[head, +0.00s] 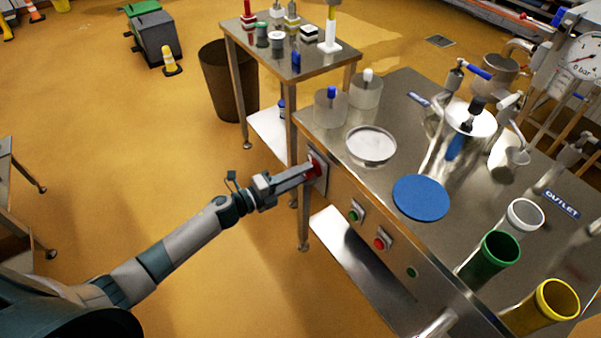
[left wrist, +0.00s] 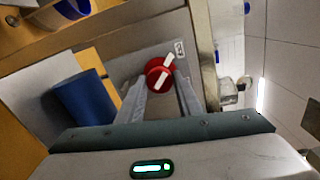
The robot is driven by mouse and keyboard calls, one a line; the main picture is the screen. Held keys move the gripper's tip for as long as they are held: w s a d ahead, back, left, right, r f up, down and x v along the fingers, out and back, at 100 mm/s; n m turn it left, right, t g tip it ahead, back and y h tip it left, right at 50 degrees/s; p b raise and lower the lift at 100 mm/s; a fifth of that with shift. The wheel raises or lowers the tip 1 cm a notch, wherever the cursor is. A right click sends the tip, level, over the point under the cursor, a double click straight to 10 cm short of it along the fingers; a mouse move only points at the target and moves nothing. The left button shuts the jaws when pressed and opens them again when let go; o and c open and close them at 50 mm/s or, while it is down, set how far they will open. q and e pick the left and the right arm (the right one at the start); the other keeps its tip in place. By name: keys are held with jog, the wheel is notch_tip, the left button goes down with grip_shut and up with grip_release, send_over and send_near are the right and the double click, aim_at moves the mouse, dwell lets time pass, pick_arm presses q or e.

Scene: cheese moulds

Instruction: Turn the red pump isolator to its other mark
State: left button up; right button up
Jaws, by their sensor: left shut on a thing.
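The red pump isolator (head: 314,168) is a round red knob on a grey plate on the front panel of the steel bench, at its left end. In the left wrist view the red pump isolator (left wrist: 159,74) shows a white bar that runs slantwise across its face. My left gripper (head: 308,171) reaches the knob from the left and is shut on it. In the left wrist view the fingers of my left gripper (left wrist: 160,98) stand on either side of the knob. The marks around the knob are too small to read. My right gripper is not in view.
A green button (head: 354,216) and a red button (head: 381,242) sit to the right on the same panel. The bench top (head: 335,135) holds a blue disc (head: 421,197), a clear dish and several cups. A brown bin (head: 229,80) stands behind.

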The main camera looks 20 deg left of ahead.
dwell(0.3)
pick_arm(q)
jog(key=o, duration=1)
jog(key=shift+o, duration=0.2)
jog(key=b+v, duration=0.2)
jog(key=v, duration=1.5)
jog(key=shift+s+b, duration=0.2)
jog(key=shift+b, duration=0.2)
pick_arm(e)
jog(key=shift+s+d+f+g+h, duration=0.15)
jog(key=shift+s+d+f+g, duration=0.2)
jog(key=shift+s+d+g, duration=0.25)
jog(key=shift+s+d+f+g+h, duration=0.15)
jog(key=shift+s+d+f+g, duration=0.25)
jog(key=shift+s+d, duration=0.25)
pick_arm(q)
jog(key=shift+a, duration=0.1)
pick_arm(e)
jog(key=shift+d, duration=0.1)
